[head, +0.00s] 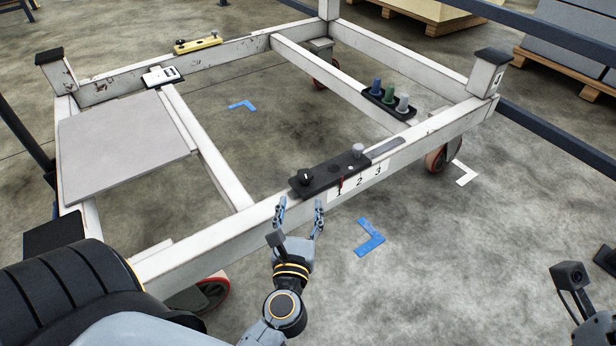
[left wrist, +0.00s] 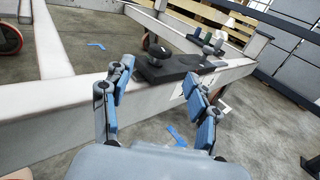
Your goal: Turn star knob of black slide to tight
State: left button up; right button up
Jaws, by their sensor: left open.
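The black slide (head: 333,172) is a long dark block on the near white rail, above the printed numbers 1, 2 and 3. A dark knob (head: 306,177) with a pale mark on top stands at its left end. A grey knob (head: 358,150) stands near its right end. My left gripper (head: 300,204) is open and empty, just on the near side of the slide's left end. In the left wrist view the dark knob (left wrist: 157,50) and the slide (left wrist: 176,67) show beyond and between the spread fingers (left wrist: 158,74), apparently untouched. My right gripper's fingers are not visible.
The white trolley frame carries a grey panel (head: 125,138), a white device (head: 162,76), a yellow level (head: 197,44) and a black holder (head: 389,103) with blue, green and grey knobs. My right wrist camera (head: 569,275) shows at lower right. Floor on the near side is open.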

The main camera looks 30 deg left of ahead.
aim_at(304, 181)
pick_arm(q)
jog(key=x, duration=1)
jog(key=shift+w+a, duration=0.15)
jog(key=shift+w, duration=0.2)
jog(key=c, duration=1.2)
